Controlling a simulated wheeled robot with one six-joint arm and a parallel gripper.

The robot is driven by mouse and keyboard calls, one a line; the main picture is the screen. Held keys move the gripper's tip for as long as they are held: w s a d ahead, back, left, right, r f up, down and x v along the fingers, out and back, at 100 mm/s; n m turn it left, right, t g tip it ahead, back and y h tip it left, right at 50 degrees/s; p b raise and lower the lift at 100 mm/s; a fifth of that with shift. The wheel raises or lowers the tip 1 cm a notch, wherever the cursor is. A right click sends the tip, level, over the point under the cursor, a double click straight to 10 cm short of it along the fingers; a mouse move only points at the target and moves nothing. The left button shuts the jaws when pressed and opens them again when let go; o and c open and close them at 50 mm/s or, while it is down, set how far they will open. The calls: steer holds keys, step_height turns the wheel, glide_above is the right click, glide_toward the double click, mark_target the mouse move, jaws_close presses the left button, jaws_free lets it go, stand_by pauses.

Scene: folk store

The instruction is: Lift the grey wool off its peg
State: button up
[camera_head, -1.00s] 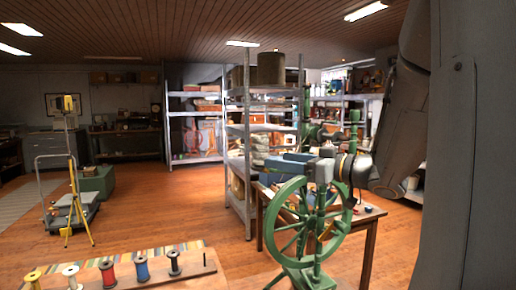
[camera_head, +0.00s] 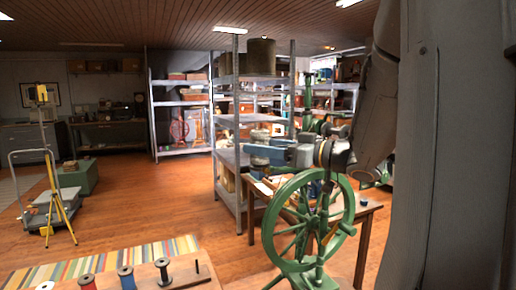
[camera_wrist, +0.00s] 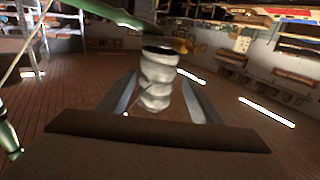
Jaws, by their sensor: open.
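The grey wool (camera_wrist: 158,80) is a pale, lumpy upright roll with a dark top, in the middle of the wrist view. The two fingers of my gripper (camera_wrist: 157,92) are open, one on each side of it, with a gap showing near their bases. I cannot tell whether either finger touches it. The peg under the wool is hidden. In the head view my gripper (camera_head: 268,153) points left above the green spinning wheel (camera_head: 281,259); I cannot make out the wool there.
A wooden table (camera_head: 368,212) stands behind the wheel. A board (camera_head: 180,286) with white, red, blue and black spools (camera_head: 163,271) and a bare peg (camera_head: 196,266) is at the front left. Metal shelves (camera_head: 240,120) stand behind. The floor on the left is mostly open.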

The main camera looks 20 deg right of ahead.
steer(key=p+x, duration=0.1)
steer(key=x, duration=0.3)
steer(key=shift+w+d+r+p, duration=0.2)
steer(key=shift+w+p, duration=0.1)
steer(key=shift+p, duration=0.1)
steer(key=shift+w+a+f, duration=0.1)
steer(key=shift+w+a, duration=0.3)
steer(key=shift+w, duration=0.1)
steer(key=c, duration=1.1)
steer(key=shift+c, duration=0.2)
step_height(320, 180, up, 10)
steer(key=b, duration=0.1)
steer(key=shift+p, duration=0.3)
